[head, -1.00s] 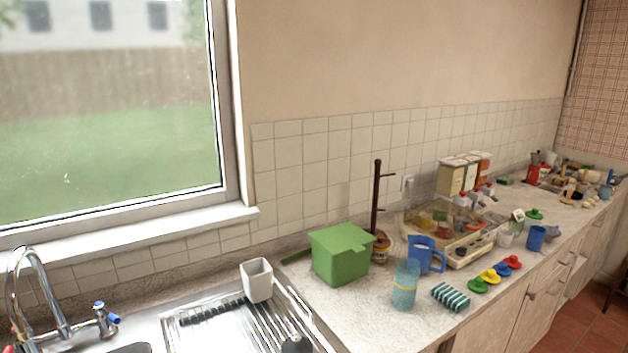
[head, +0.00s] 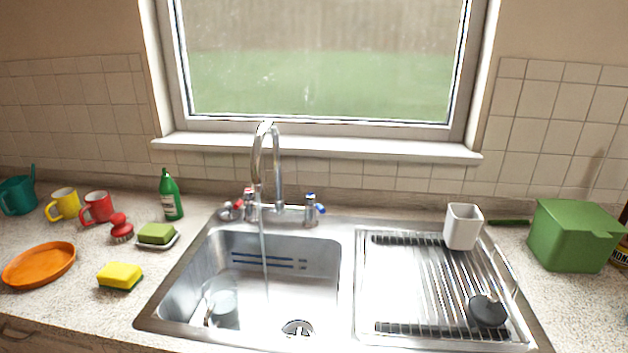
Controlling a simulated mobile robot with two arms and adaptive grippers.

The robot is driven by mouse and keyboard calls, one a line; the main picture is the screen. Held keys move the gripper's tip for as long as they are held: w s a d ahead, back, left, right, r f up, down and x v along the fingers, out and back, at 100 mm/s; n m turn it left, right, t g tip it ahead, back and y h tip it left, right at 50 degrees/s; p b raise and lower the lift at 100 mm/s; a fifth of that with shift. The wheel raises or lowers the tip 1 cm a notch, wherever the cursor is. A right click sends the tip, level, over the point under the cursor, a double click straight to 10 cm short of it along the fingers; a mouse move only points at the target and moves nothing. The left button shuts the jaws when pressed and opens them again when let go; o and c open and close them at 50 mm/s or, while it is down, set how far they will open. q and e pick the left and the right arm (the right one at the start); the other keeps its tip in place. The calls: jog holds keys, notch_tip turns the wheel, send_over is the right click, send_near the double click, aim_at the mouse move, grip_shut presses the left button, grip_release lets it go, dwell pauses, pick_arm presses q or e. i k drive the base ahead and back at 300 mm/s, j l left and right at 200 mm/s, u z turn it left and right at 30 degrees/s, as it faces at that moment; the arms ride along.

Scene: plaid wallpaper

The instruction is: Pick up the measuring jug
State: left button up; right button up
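A clear, see-through vessel (head: 221,305) stands in the left part of the sink basin (head: 180,290), near its front wall. It looks like the measuring jug, but its outline is faint and I cannot make out any markings. Part of it seems to have a dark handle or edge at its lower left. Neither of my grippers is in view.
Water runs from the tap (head: 265,150) into the basin. A white cup (head: 462,228) and a black round object (head: 487,310) are on the drainer. A soap dish (head: 157,240), yellow sponge (head: 121,276) and orange plate (head: 39,265) lie left; a green box (head: 573,236) stands right.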

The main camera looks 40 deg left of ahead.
aim_at(220, 293)
jog(key=u, duration=1.9)
